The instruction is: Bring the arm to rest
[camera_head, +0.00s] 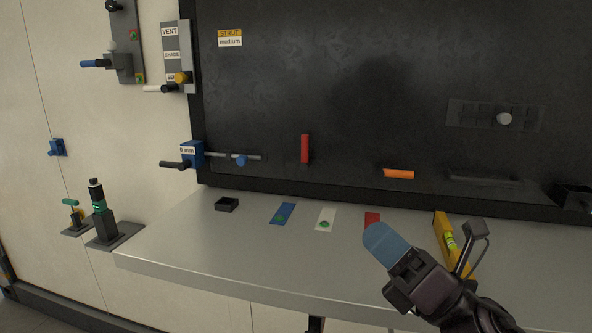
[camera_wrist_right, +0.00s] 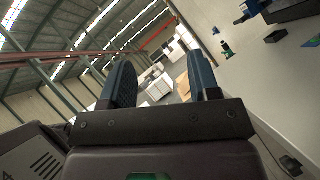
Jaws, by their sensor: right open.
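My right gripper (camera_head: 386,245) is in the lower right of the head view, above the front part of the grey shelf (camera_head: 180,250). Its blue fingertips point up and left, and the red card (camera_head: 371,218) lies partly hidden behind them. In the right wrist view the two dark blue fingers of the gripper (camera_wrist_right: 160,85) stand apart with nothing between them. Beyond the fingers I see a hall floor with pale boxes. My left gripper is not in view.
A blue card (camera_head: 282,213), a white card (camera_head: 325,219) and a small black tray (camera_head: 227,204) lie farther left. A red block (camera_head: 305,149) and an orange bar (camera_head: 398,174) are at the dark panel.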

